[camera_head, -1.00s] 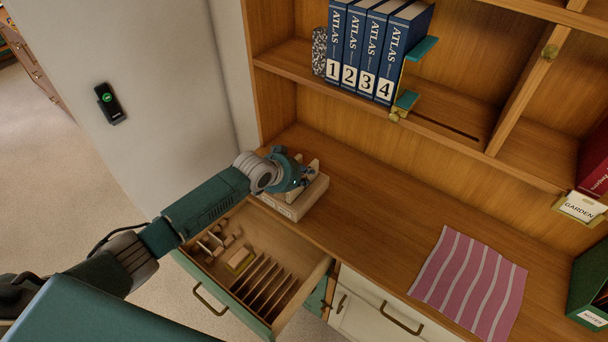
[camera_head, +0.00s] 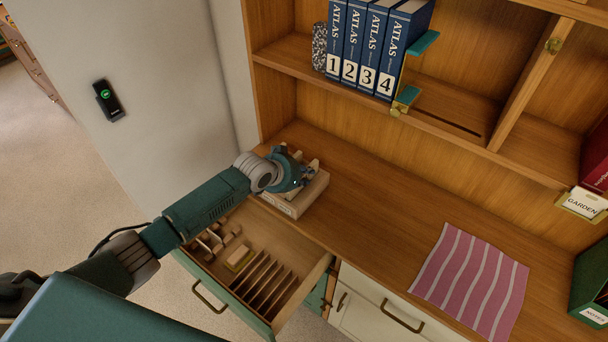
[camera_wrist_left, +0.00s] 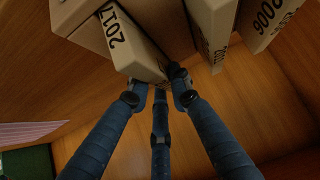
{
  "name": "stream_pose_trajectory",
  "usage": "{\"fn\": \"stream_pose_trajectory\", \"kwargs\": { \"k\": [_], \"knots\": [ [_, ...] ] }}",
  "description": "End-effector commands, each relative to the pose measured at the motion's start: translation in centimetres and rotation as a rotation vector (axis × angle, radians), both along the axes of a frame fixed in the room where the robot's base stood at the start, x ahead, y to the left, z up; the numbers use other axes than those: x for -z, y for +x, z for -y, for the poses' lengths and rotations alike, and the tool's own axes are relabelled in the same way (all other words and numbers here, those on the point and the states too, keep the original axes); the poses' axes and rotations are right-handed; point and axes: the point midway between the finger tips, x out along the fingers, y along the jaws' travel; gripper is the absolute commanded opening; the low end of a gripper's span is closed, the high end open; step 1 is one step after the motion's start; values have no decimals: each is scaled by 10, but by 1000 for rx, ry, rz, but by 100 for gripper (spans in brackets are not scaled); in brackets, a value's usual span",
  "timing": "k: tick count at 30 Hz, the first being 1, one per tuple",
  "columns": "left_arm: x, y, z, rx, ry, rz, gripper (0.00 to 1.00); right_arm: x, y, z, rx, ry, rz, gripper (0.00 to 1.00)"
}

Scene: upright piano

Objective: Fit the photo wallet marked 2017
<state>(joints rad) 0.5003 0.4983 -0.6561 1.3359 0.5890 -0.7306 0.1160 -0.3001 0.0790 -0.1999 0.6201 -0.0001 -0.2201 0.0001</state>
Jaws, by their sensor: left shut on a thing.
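The photo wallet marked 2017 (camera_wrist_left: 128,42) is a cream block with black numbers, in the left wrist view. My left gripper (camera_wrist_left: 163,82) is shut on its lower end. In the head view, my left gripper (camera_head: 306,178) is over a cream box (camera_head: 296,204) on the desk, and the arm hides much of what stands there. Beside the held wallet, a wallet marked 2006 (camera_wrist_left: 268,22) and another cream wallet (camera_wrist_left: 213,32) show in the wrist view. My right gripper is out of view.
An open drawer (camera_head: 225,296) below has thin dividers (camera_head: 265,284) and small wooden pieces. A pink striped cloth (camera_head: 470,282) lies on the desk (camera_head: 375,225). Numbered atlases (camera_head: 365,50) stand on the shelf above. The desk between box and cloth is clear.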

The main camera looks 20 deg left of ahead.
Motion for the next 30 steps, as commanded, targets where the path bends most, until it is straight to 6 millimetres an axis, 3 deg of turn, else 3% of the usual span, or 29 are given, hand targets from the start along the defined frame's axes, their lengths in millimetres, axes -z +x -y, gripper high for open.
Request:
{"fn": "stream_pose_trajectory", "kwargs": {
  "k": [6, 7, 10, 22, 30],
  "knots": [
    [0, 0, 0, 0, 0, 1, 0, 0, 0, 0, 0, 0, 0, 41],
    [0, 0, 0, 0, 0, 1, 21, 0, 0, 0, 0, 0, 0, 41],
    [0, 0, 0, 0, 0, 1, 41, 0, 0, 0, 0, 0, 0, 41],
    [-3, -3, -2, 1, 1, 0, 41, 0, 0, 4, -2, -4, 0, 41],
    [-31, -30, -11, 1, 2, 2, 41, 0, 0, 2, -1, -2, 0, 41]
  ]
}}
